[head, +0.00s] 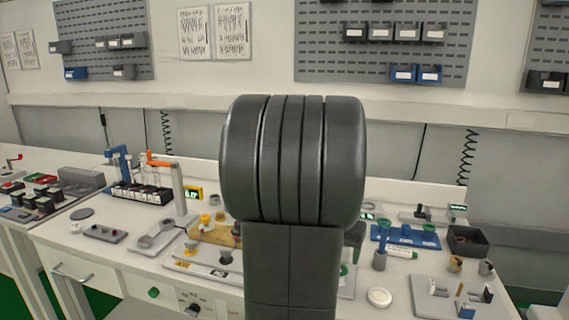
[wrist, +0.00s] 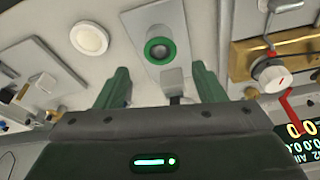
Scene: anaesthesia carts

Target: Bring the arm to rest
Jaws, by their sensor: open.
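My arm (head: 290,170) stands upright in the middle of the head view and hides the part of the bench behind it. My gripper (wrist: 162,84) shows in the wrist view with its two green fingers spread apart. No object is held between the fingers. A white plate with a green-ringed round socket (wrist: 160,50) lies beyond the fingertips, with a small grey block (wrist: 170,77) at its near end. I cannot tell how far the fingertips are from them.
The white bench (head: 130,238) carries several fixtures. A white round disc (head: 379,297), a blue tray (head: 405,237) and a dark bin (head: 467,241) are right of my arm. A rack with vials (head: 142,192) is left. A brass-coloured block with a knob (wrist: 270,72) is at the wrist view's right.

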